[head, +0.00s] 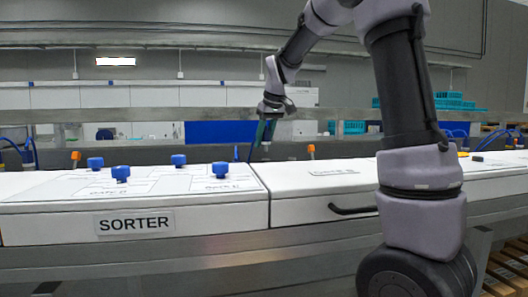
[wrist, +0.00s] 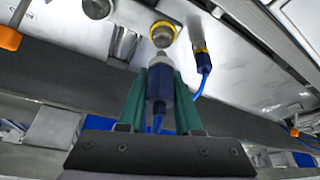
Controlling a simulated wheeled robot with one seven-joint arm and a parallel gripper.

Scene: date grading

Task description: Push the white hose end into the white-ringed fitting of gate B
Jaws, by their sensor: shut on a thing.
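My gripper (wrist: 160,74) has green fingers and is shut on a blue hose end (wrist: 157,108). The hose end has a pale whitish collar and a grey tip, which points up the wrist view toward a yellow-ringed fitting (wrist: 162,35). The tip looks just short of that fitting; whether they touch is unclear. I cannot read which gate either belongs to. In the head view my gripper (head: 266,132) is small, behind the sorter top; the hose end is not clear there.
Another blue hose plug (wrist: 203,62) sits at a yellow-ringed fitting right of the held one. The white sorter (head: 40,190) carries several blue knobs.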

